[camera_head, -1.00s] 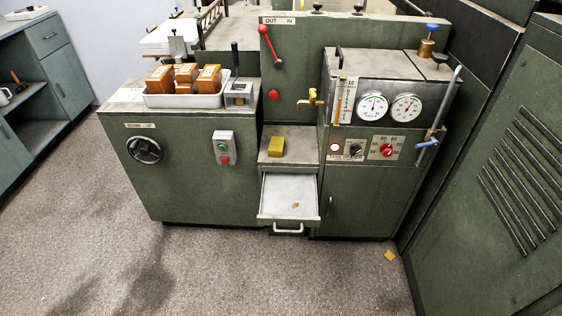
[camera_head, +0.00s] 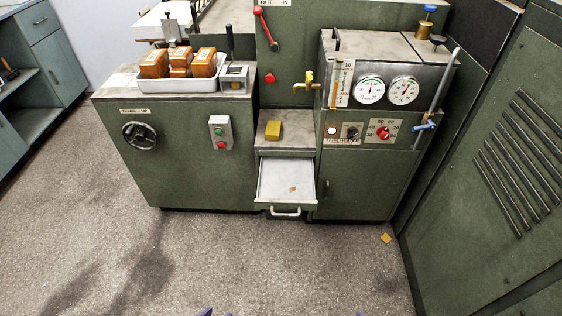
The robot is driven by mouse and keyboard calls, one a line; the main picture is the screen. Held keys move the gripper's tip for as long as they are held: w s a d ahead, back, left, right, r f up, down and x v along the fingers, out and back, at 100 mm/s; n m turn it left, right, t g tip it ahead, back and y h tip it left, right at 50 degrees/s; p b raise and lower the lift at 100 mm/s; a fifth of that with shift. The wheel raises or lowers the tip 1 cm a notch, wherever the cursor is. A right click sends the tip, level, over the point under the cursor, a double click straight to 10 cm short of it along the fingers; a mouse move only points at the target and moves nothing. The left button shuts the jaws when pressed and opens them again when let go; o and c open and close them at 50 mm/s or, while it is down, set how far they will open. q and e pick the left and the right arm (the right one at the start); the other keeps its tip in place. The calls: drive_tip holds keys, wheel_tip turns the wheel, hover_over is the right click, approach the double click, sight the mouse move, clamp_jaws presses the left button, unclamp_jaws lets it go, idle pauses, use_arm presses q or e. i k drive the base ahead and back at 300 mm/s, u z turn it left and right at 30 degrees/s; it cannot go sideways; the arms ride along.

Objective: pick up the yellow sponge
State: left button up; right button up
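The yellow sponge (camera_head: 273,130) is a small block lying on the low grey ledge (camera_head: 299,142) in the middle of the machine, below the brass tap and above the open drawer. Nothing touches it from my side. Small purple tips show at the bottom edge of the head view, one left of centre and one right of it. They may be parts of my arms, but too little shows to tell. I cannot make out either gripper's fingers.
An open drawer (camera_head: 284,197) juts out below the ledge. A brass tap (camera_head: 306,83) hangs over the ledge's right side. A white tray (camera_head: 180,86) with brown blocks stands on the left cabinet. A yellow scrap (camera_head: 386,238) lies on the floor. The floor in front is clear.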

sight(273, 131)
drive_tip(key=u, duration=1.3)
drive_tip(key=i, duration=1.55)
drive_tip(key=z, duration=2.4)
drive_tip(key=i, duration=0.5)
drive_tip(key=z, duration=0.05)
